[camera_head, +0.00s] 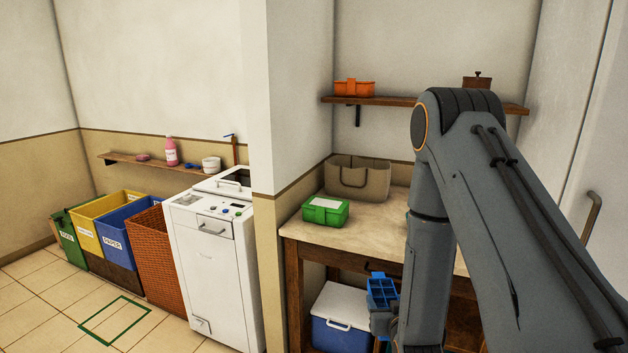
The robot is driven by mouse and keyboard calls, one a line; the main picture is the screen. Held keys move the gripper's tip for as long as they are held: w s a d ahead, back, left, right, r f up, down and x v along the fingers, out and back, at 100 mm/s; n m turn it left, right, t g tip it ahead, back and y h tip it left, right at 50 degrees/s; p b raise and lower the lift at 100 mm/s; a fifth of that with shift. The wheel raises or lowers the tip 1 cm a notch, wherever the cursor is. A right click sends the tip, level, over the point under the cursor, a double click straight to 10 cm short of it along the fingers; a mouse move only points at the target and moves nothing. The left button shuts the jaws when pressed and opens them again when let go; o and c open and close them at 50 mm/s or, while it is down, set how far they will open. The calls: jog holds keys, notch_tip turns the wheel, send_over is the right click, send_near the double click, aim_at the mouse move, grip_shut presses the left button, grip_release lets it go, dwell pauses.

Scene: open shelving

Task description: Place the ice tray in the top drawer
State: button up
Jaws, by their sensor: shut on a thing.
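A blue ice tray (382,291) with open compartments stands tilted up in front of the wooden counter, left of my arm. My gripper (382,316) is shut on its lower end; my arm hides part of the gripper. The top drawer (345,258) is a wooden front just under the counter top, and it looks shut. Its dark handle (396,268) shows partly beside my arm. The tray is just below the handle in the picture; the gap between them cannot be told.
A blue and white cooler (340,318) stands under the counter behind the tray. A green box (326,210) and a beige basket (357,178) stand on the counter top (345,231). A white washer (212,265) and several bins are at left. The tiled floor at front left is clear.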

jog(key=s+f, duration=0.1)
jog(key=s, duration=0.2)
jog(key=s+f, duration=0.1)
jog(key=s, duration=0.2)
jog(key=s+f, duration=0.2)
jog(key=s, duration=0.1)
jog(key=shift+s+a, duration=0.15)
jog(key=shift+s, duration=0.55)
